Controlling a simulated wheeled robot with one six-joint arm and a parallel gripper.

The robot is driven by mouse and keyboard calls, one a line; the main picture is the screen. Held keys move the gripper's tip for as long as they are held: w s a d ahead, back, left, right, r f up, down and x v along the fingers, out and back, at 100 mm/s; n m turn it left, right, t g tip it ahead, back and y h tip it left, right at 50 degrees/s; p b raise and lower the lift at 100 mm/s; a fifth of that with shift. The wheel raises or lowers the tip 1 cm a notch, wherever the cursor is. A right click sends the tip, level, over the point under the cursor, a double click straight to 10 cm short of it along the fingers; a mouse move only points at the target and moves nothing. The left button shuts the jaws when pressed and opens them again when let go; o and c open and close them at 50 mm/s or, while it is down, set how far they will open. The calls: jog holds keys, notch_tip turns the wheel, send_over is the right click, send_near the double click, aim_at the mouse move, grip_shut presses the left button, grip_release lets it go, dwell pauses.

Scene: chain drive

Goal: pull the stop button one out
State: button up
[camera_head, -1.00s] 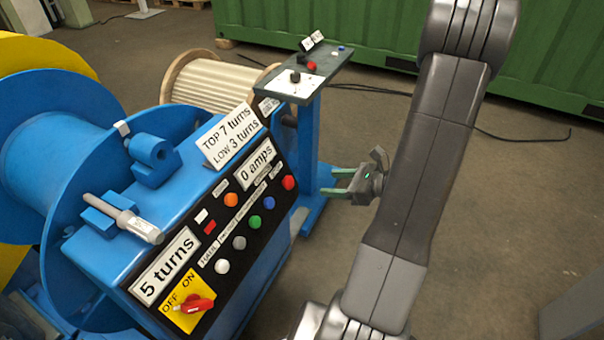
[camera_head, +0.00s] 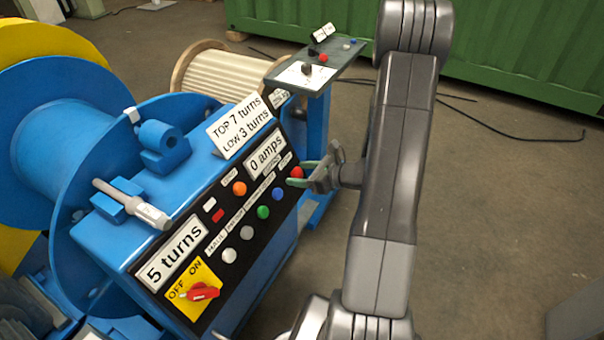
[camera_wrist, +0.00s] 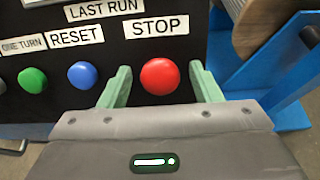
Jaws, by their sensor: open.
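The stop button one is a red round button (camera_wrist: 160,76) under a white STOP label (camera_wrist: 160,26) in the wrist view. It also shows in the head view (camera_head: 297,172) at the upper right end of the black panel. My gripper (camera_wrist: 162,85) is open, with one green finger on each side of the red button. I cannot tell whether the fingers touch it. In the head view my gripper (camera_head: 303,174) reaches to the button from the right. The button's stem is hidden behind its head.
A blue button (camera_wrist: 82,75) and a green button (camera_wrist: 33,80) sit left of the red one. A red switch (camera_head: 203,291) is on a yellow plate. A side stand (camera_head: 330,62) has another red button (camera_head: 323,57). Open floor lies to the right.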

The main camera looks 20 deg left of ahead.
grip_shut()
jog(key=shift+d+r, duration=0.25)
jog(key=shift+d, duration=0.25)
grip_release()
jog(key=shift+d, duration=0.1)
jog(key=p+v, duration=0.1)
jog(key=v, duration=1.2)
jog(key=shift+d, duration=0.4)
jog(key=shift+s+r, duration=0.1)
jog(key=shift+r, duration=0.05)
jog(key=b+x, duration=0.1)
jog(key=x, duration=1.3)
jog(key=shift+a, duration=0.2)
